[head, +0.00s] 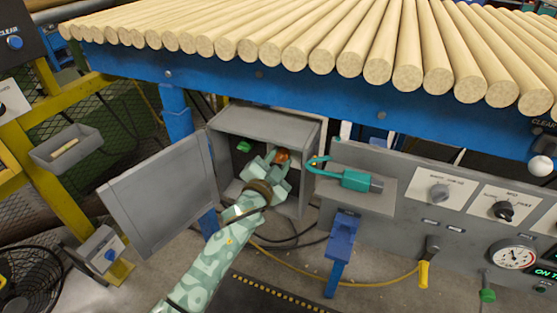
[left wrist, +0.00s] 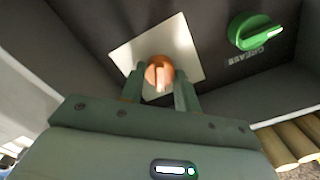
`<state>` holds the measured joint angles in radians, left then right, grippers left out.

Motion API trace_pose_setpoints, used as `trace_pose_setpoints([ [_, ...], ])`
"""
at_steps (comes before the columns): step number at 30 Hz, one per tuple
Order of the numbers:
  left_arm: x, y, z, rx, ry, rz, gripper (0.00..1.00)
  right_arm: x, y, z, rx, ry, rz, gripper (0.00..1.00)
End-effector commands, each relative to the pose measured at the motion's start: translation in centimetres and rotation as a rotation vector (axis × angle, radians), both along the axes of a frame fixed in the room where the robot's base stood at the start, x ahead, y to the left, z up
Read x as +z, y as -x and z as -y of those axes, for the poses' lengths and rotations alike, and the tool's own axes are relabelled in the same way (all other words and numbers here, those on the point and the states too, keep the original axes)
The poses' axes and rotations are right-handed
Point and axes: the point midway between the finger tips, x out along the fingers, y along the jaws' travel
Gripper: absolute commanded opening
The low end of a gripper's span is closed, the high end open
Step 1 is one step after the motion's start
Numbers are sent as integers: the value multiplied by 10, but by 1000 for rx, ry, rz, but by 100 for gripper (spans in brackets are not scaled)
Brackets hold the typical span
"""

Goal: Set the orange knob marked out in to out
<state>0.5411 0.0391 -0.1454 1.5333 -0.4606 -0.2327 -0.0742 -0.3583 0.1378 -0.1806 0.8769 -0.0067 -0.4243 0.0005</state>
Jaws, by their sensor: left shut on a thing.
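The orange knob (head: 282,156) is inside an open grey cabinet (head: 268,120). In the left wrist view the orange knob (left wrist: 158,72) sits on a pale plate (left wrist: 180,40), with its lighter pointer bar toward the bottom of the picture. My left gripper (head: 270,165) reaches into the cabinet. In the left wrist view its fingers (left wrist: 161,80) are on either side of the knob and shut on it. Any marking on the plate cannot be read. My right gripper is not in view.
A green knob (left wrist: 256,30) labelled GREASE is beside the plate; it also shows in the head view (head: 244,146). The cabinet door (head: 160,195) hangs open at left.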

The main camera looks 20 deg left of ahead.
Motion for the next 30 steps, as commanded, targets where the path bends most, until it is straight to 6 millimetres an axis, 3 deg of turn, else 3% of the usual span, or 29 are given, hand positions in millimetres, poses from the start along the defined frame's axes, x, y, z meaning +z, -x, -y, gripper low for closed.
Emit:
trace_pose_setpoints([
  [11,4,1,0,0,254,-10,9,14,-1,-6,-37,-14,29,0],
  [14,5,1,1,0,350,-13,9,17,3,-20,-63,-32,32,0],
  [30,2,1,0,0,821,-31,9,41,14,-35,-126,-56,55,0],
])
